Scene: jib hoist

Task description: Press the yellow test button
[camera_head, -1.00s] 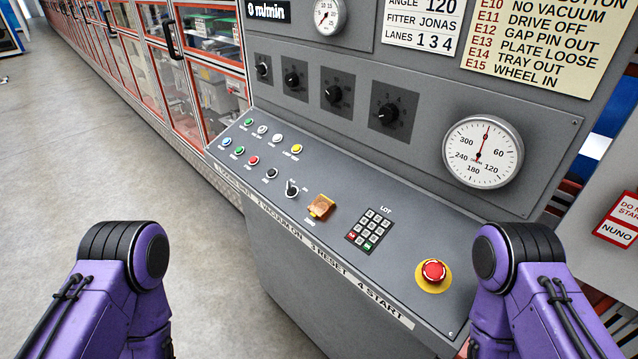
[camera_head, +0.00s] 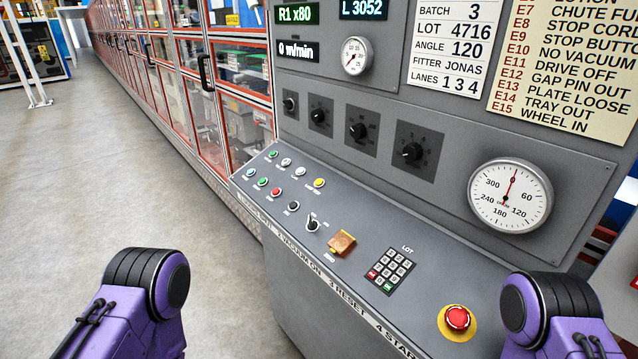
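The yellow button (camera_head: 319,183) sits at the right end of the back row of small push buttons on the sloping grey console (camera_head: 345,205). Its label is too small to read surely. Beside it in that row are white and green buttons; a front row holds blue, green, red and black ones. My two purple arms show at the lower left and lower right, with only their upper links in the picture. Neither gripper is in view, and nothing of mine touches the button.
A red mushroom button (camera_head: 457,317) on a yellow base, a keypad (camera_head: 389,271), an orange cover (camera_head: 342,243) and a black selector switch (camera_head: 312,225) share the console. The upright panel behind carries dials and a round gauge (camera_head: 510,196). Open floor (camera_head: 120,190) lies left.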

